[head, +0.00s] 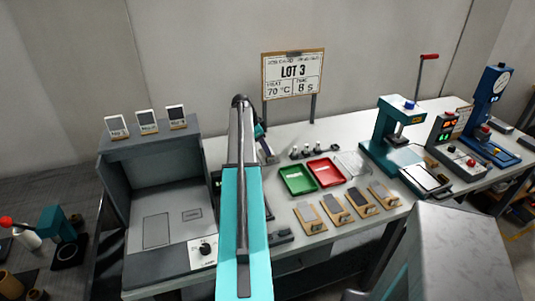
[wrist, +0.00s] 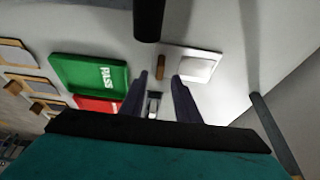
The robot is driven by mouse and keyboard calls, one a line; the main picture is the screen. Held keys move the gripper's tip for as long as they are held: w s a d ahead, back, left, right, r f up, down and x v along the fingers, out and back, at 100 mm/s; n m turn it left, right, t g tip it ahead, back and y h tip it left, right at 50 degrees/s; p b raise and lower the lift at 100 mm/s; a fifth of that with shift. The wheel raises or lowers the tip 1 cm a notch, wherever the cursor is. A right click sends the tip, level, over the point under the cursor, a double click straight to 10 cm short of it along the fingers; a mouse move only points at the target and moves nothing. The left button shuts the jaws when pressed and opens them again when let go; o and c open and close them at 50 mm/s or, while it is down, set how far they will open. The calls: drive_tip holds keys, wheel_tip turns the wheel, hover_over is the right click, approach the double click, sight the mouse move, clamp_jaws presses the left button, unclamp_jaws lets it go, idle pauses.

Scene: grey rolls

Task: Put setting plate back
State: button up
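I cannot tell for sure which thing is the setting plate. Three small framed cards, left (head: 117,126), middle (head: 147,121) and right (head: 177,116), stand on top of the grey cabinet. In the wrist view a white square plate (wrist: 197,66) lies on the bench, with a small brown block (wrist: 160,67) beside it. My gripper (wrist: 156,97) points down over the bench, its two dark fingers apart. Small dark and light parts show in the gap, seemingly below the fingers. In the head view my arm hides much of the gripper area.
A green PASS tray (head: 298,179) and a red tray (head: 326,171) lie right of my arm, with several tan boards (head: 334,210) in front. A LOT 3 sign (head: 293,72) stands behind. A teal press (head: 390,135) stands right. The grey cabinet (head: 150,156) is left.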

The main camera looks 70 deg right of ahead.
drive_tip(key=b+v, duration=0.1)
drive_tip(key=v, duration=0.7)
idle(0.8)
